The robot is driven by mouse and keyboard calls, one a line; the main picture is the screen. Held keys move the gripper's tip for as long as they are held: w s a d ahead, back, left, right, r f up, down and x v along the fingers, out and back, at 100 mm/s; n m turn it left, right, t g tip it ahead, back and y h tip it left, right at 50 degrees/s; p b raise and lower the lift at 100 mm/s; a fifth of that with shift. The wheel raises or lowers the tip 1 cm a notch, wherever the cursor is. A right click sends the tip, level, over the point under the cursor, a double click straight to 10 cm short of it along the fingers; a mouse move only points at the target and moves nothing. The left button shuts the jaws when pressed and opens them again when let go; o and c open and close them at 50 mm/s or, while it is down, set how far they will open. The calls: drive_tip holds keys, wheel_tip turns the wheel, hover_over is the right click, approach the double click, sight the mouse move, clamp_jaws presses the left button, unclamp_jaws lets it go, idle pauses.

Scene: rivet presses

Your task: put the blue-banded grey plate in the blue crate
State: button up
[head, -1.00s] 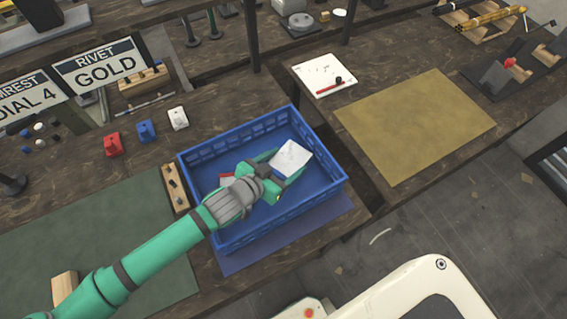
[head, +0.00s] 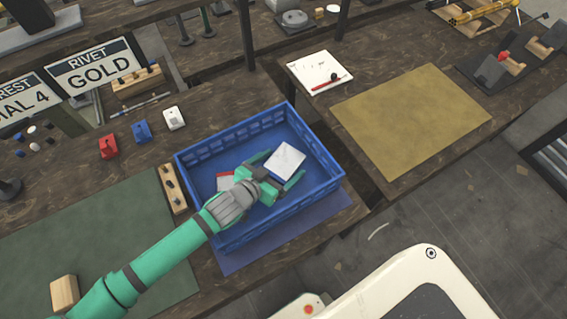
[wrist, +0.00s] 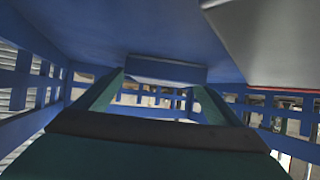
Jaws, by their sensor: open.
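The blue crate (head: 186,180) stands on the bench in the middle of the head view. A pale grey plate (head: 287,158) lies inside it, seemingly flat, toward the right. Its blue band cannot be made out in the head view. My gripper (head: 279,170) is inside the crate, its fingers spread, with the plate at their tips. I cannot tell whether a finger still touches it. In the wrist view my open fingers (wrist: 160,90) show against the crate's blue walls, with a blue block-like edge between them.
A second plate with a red edge (head: 224,177) lies in the crate, left of my gripper, partly hidden.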

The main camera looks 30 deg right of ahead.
drive_tip(key=shift+a+r, duration=0.15)
drive_tip(key=shift+a, duration=0.35)
drive_tip(key=v, duration=0.5)
drive_tip(key=shift+s+a+r, duration=0.2)
drive_tip(key=shift+s+r, duration=0.05)
drive_tip(key=shift+s+a+r, duration=0.15)
drive_tip(key=shift+a+r, duration=0.15)
drive_tip(key=shift+a, duration=0.1)
